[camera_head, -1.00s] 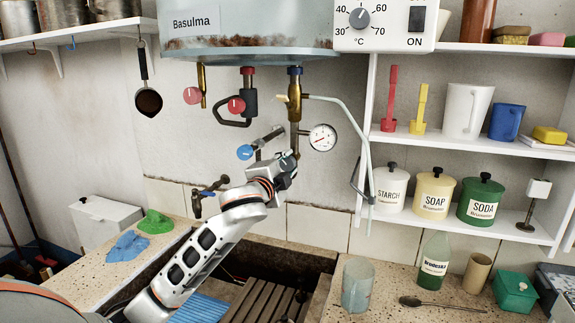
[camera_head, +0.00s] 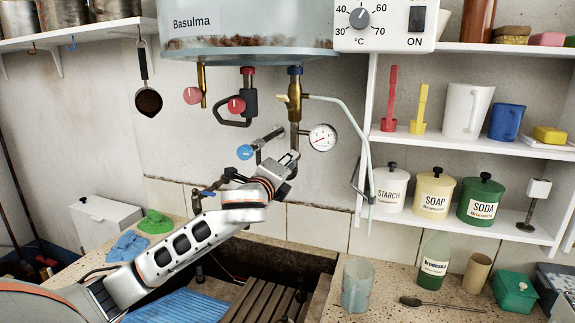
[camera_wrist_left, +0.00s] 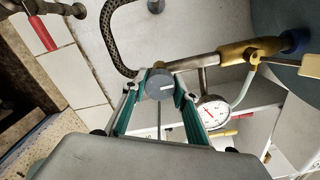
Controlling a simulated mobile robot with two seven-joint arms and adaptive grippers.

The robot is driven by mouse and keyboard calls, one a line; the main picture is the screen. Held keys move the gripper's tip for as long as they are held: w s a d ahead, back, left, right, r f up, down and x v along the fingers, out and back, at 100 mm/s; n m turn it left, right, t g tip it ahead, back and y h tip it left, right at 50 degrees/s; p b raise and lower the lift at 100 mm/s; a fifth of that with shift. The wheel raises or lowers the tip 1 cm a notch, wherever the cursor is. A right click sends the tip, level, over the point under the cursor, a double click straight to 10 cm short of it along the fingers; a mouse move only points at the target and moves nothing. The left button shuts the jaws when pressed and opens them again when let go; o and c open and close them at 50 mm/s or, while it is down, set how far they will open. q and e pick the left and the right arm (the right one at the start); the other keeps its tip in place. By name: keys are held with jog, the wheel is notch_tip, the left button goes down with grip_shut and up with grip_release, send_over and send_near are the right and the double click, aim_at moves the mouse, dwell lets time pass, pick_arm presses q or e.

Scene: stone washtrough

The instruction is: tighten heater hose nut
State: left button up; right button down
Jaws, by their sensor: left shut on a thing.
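My left gripper (camera_head: 288,163) is under the heater's right-hand pipe, beside the wall. In the left wrist view its two green-sided fingers (camera_wrist_left: 158,90) are shut on a round grey nut (camera_wrist_left: 159,83) with a white mark on its face. The nut sits by the end of the metal pipe (camera_wrist_left: 190,64), which runs to a brass valve (camera_wrist_left: 250,52). In the head view the gripper hides the nut below the brass valve (camera_head: 294,101) and its pipe. The heater (camera_head: 250,45) hangs above. My right gripper is not in view.
A round gauge (camera_head: 323,137) is close to the right of the gripper. A blue-knobbed tap (camera_head: 245,152) is close to its left. A pale hose (camera_head: 345,105) bends down on the right. A braided hose (camera_wrist_left: 120,40) loops near the fingers. The sink (camera_head: 255,260) lies below.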

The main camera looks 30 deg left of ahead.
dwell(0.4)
pick_arm(q)
jog(key=o, duration=1.1)
jog(key=v, duration=1.2)
jog(key=shift+f, duration=0.1)
